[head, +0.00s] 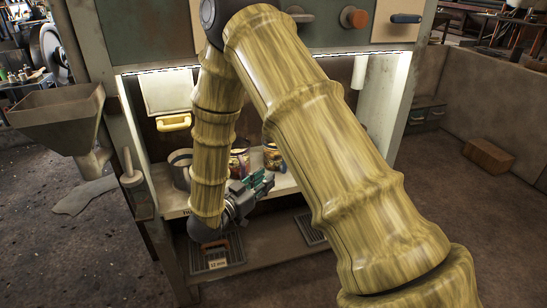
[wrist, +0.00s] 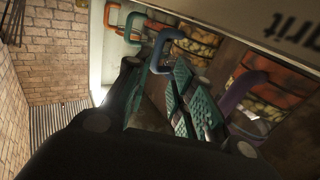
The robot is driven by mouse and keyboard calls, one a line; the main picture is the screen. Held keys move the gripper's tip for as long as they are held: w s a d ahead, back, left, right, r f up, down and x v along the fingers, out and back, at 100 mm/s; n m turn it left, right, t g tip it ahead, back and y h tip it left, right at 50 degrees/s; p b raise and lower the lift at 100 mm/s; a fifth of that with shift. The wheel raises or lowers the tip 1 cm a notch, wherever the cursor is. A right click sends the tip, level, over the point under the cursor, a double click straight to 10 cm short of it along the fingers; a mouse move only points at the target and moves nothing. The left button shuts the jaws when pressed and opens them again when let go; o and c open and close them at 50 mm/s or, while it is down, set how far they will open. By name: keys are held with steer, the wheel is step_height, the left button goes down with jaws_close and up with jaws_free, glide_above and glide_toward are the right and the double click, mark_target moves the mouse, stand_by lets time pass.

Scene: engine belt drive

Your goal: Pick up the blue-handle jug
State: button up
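The blue-handle jug shows its blue handle (wrist: 164,46) in the wrist view, just beyond my gripper's fingertips. The jug's body has a red and yellow pattern and is partly hidden. My gripper (wrist: 160,78) has teal ridged fingers standing apart, with nothing clearly held between them. I cannot tell whether a finger touches the blue handle. In the head view my gripper (head: 258,184) is at the front of the shelf, just below the patterned jugs.
A purple handle (wrist: 240,92) is close on the right; a teal handle (wrist: 131,27) and an orange handle (wrist: 109,14) are farther back. A pale lettered panel (wrist: 270,22) crosses the wrist view's upper right.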

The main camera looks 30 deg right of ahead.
steer(key=b+x, duration=0.1)
steer(key=x, duration=0.4)
steer(key=shift+s+r, duration=0.1)
steer(key=shift+s, duration=0.05)
steer(key=shift+b+x, duration=1.3)
steer(key=shift+x, duration=1.4)
steer(key=shift+s, duration=0.15)
jaws_close()
